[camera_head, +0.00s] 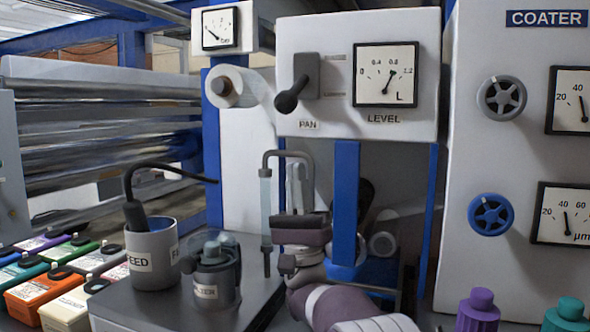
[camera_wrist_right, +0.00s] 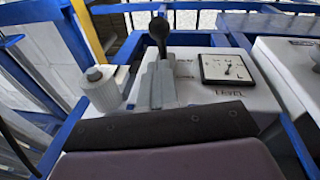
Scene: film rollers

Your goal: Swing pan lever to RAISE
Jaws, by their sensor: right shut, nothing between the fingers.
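The pan lever (camera_head: 290,98) has a black ball knob and sits on a grey bracket above the "PAN" label in the head view, its knob angled down and left. The knob also shows in the right wrist view (camera_wrist_right: 158,28), upper middle. My right gripper (camera_head: 299,172) points upward below the lever, apart from it in the head view. Its grey fingers are shut and empty; in the right wrist view they (camera_wrist_right: 156,72) overlap the lever's bracket, and contact cannot be told. Position labels beside the bracket are too small to read. My left gripper is not in view.
The level gauge (camera_head: 386,75) is right of the lever and a film roll (camera_head: 225,87) is left of it. A bent tube (camera_head: 287,155) stands close to my right gripper. Cups (camera_head: 152,254) and coloured boxes stand lower left. The coater panel (camera_head: 520,130) is on the right.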

